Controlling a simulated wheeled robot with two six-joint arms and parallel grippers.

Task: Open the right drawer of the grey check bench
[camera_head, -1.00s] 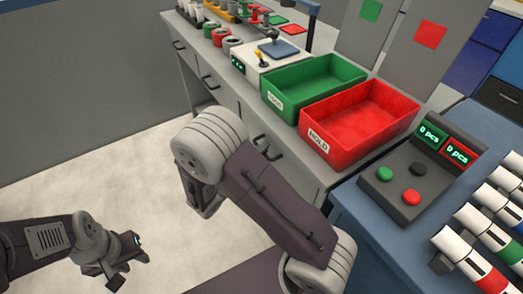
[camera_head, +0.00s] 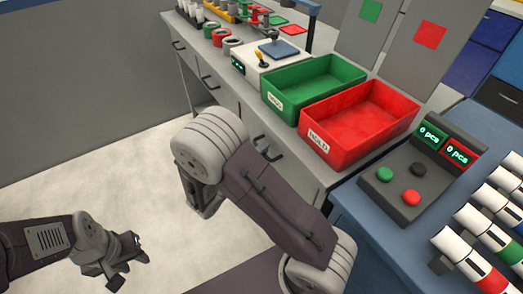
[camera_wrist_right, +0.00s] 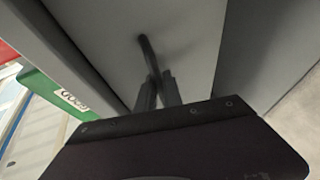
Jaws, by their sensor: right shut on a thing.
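The grey check bench (camera_head: 190,61) runs from the back left toward the middle in the head view, with dark bar handles on its front. The right drawer's handle (camera_head: 264,148) shows beside my right arm. In the wrist view this dark handle (camera_wrist_right: 148,52) stands out from a grey drawer front (camera_wrist_right: 105,30). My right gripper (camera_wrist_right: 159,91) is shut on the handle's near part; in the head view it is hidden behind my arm. No opened gap is visible at the drawer. My left gripper (camera_head: 130,262) hangs over the floor, away from the bench; its jaw opening is unclear.
A green bin (camera_head: 290,100) and a red bin (camera_head: 330,155) stand on the bench top above the drawer. A blue table (camera_head: 355,210) with a button console (camera_head: 415,182) and several white tubes is at the right. The pale floor left of the bench is clear.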

